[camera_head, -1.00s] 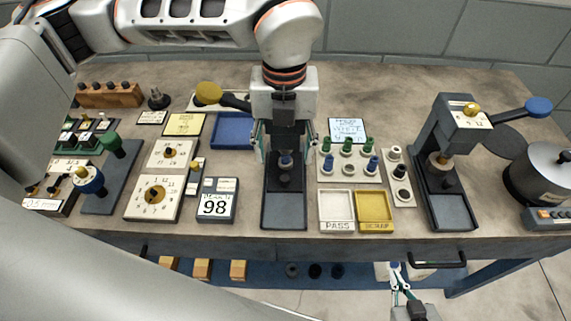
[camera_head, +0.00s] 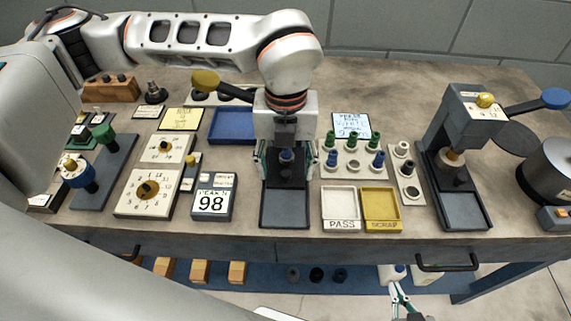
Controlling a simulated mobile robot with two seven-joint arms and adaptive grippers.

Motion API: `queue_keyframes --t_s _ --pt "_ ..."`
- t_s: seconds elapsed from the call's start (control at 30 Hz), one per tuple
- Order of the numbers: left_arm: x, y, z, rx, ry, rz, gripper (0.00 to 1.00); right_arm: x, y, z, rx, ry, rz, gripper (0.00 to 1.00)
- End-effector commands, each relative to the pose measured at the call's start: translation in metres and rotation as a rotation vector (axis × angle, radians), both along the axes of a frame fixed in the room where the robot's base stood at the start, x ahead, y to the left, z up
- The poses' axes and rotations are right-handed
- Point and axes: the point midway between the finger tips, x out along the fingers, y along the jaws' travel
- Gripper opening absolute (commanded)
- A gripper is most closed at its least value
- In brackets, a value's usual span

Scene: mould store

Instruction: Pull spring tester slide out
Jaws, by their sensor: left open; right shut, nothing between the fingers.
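A bench press-like device with a dark base (camera_head: 285,212) stands mid-bench, with a yellow-knobbed lever (camera_head: 208,80) at its left. A similar device (camera_head: 464,208) with a blue-knobbed lever stands at the right. No readable label says which is the spring tester. My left gripper (camera_head: 286,158) is open in front of the middle device, its fingers either side of a small blue-topped piece on the base. The gripper hides much of that device's upper part, and contact cannot be told. My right gripper (camera_head: 398,293) is shut and empty, low before the bench's front edge.
Drawer handles (camera_head: 443,263) project from the bench front.

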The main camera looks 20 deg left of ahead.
Motion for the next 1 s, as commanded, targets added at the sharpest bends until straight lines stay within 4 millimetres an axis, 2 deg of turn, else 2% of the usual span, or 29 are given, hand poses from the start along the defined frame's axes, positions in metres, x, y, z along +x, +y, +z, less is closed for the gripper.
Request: queue_keyframes --t_s 0.03,0.07,0.2,0.27,0.57,1.0 --pt "0.0 0.0 0.001 0.0 0.0 0.0 0.56 0.001 0.0 0.001 0.0 -0.002 -0.001 0.0" --pt "0.0 0.0 0.001 0.0 0.0 0.0 0.5 0.001 0.0 0.002 0.0 -0.003 0.0 0.0" --pt "0.0 0.0 0.0 0.0 0.0 0.0 0.14 0.003 0.0 0.004 0.001 -0.008 -0.001 0.0" --pt "0.0 0.0 0.0 0.0 0.0 0.0 0.01 0.003 0.0 0.005 0.002 -0.009 -0.001 0.0" --pt "-0.001 0.0 0.0 0.0 0.0 0.0 0.01 0.003 0.0 0.004 0.002 -0.009 -0.001 0.0" --pt "-0.019 -0.006 -0.001 0.0 0.002 -0.003 0.01 0.0 0.0 -0.005 0.0 0.002 -0.001 0.0"
